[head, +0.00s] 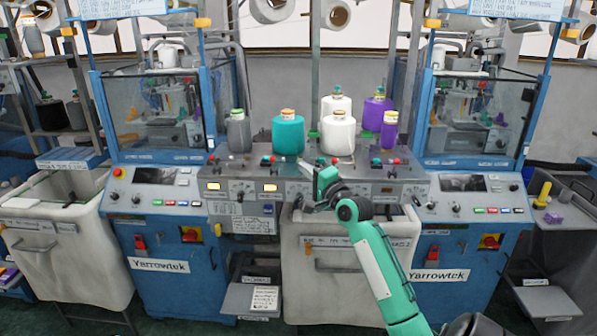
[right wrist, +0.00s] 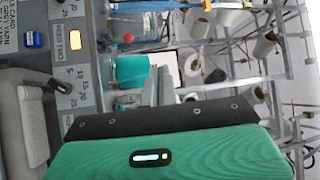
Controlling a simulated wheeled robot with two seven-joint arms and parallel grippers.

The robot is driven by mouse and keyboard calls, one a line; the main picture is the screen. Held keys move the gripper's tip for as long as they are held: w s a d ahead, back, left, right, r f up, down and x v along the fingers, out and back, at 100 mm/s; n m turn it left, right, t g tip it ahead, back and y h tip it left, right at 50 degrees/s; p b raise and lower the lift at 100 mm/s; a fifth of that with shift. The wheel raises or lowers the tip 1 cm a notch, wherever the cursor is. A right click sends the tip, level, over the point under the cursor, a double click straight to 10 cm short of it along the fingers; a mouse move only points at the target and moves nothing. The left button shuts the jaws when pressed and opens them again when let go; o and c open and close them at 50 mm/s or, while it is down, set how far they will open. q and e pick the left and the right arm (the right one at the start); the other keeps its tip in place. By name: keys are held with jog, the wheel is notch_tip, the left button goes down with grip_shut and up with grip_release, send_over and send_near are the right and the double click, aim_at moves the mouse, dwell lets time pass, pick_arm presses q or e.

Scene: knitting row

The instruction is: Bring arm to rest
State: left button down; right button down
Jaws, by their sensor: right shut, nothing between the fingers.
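My right arm (head: 378,265), green and grey, reaches up from the bottom right in the head view. Its gripper (head: 304,168) is in front of the grey control shelf between two knitting machines, above the white bin. In the right wrist view the two grey fingers (right wrist: 157,86) are together with nothing between them. The teal yarn cone (head: 288,134) stands on the shelf behind the gripper, apart from it. My left gripper is in neither view.
White cones (head: 338,137), purple cones (head: 374,112) and a grey cone (head: 238,132) stand on the control shelf (head: 230,185). The white bin (head: 345,270) is below it. Blue machines stand left (head: 170,265) and right (head: 460,265). The floor in front looks clear.

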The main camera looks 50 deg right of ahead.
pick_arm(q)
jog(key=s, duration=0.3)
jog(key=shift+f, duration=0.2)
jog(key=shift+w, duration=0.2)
